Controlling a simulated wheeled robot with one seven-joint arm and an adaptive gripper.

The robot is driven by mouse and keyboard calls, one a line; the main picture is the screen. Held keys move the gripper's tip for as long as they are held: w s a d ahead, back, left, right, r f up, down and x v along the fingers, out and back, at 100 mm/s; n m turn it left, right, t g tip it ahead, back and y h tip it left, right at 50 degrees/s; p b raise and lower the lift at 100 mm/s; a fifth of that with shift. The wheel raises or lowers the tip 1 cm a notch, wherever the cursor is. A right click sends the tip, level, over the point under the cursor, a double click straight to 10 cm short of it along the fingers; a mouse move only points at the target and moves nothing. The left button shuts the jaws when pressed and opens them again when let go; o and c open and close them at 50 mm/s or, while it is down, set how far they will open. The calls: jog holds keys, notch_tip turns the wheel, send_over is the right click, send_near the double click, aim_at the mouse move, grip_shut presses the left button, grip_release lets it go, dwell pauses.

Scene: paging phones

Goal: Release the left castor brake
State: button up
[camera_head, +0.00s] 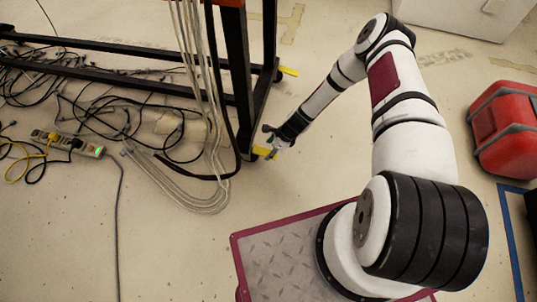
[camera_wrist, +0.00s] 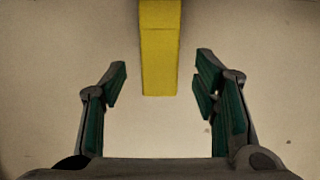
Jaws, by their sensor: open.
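A yellow brake pedal (camera_head: 264,152) sticks out at the foot of the near black leg of the rack (camera_head: 241,90). A second yellow pedal (camera_head: 289,71) sticks out at the foot of the farther leg. My gripper (camera_head: 272,138) is down low at the near pedal. In the wrist view, a yellow pedal (camera_wrist: 160,45) comes down from the top edge, its end lying between the two fingers of my open gripper (camera_wrist: 161,72). Gaps show on both sides of it, so no finger touches it. How far it is below the fingertips is unclear. The castor wheels are mostly hidden.
Grey and black cables (camera_head: 200,130) hang and coil on the floor left of the near leg. A power strip (camera_head: 68,143) lies farther left. A red case (camera_head: 505,130) stands at right, a white box (camera_head: 460,12) at the back.

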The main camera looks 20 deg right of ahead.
aim_at(267, 153)
jog(key=shift+b+x, duration=0.5)
jog(key=shift+x, duration=1)
grip_shut()
